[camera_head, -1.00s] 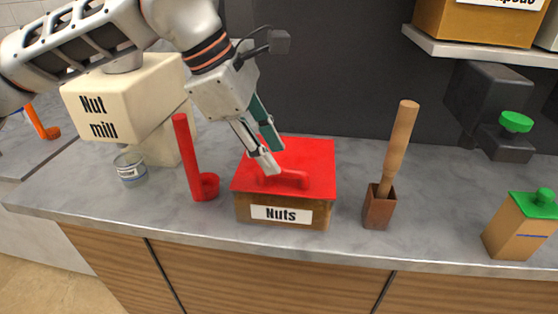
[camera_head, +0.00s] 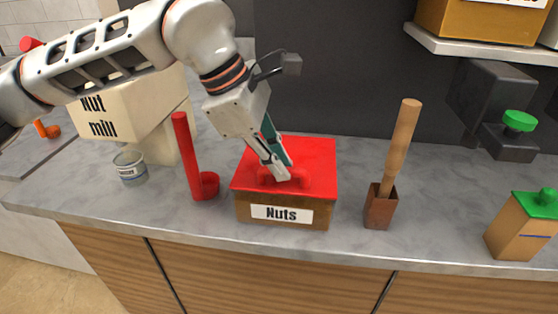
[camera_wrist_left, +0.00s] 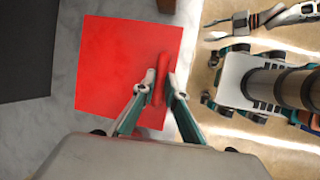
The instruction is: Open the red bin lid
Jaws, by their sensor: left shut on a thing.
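The red lid (camera_head: 312,155) lies flat on the wooden bin labelled Nuts (camera_head: 322,214) on the counter. A raised red handle (camera_head: 300,180) runs along the lid's front part. My left gripper (camera_head: 284,172) comes down from above and is shut on the handle. In the left wrist view the fingers of my left gripper (camera_wrist_left: 160,92) stand on both sides of the red handle (camera_wrist_left: 159,80), and the red lid (camera_wrist_left: 112,70) fills the area beside it. The lid sits closed on the bin.
A red scoop (camera_head: 188,160) stands just left of the bin, with a small can (camera_head: 131,168) farther left. The Nut mill (camera_head: 125,115) is behind. A wooden-handled tool in a brown holder (camera_head: 379,208) stands to the right. A shelf (camera_head: 480,50) overhangs at upper right.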

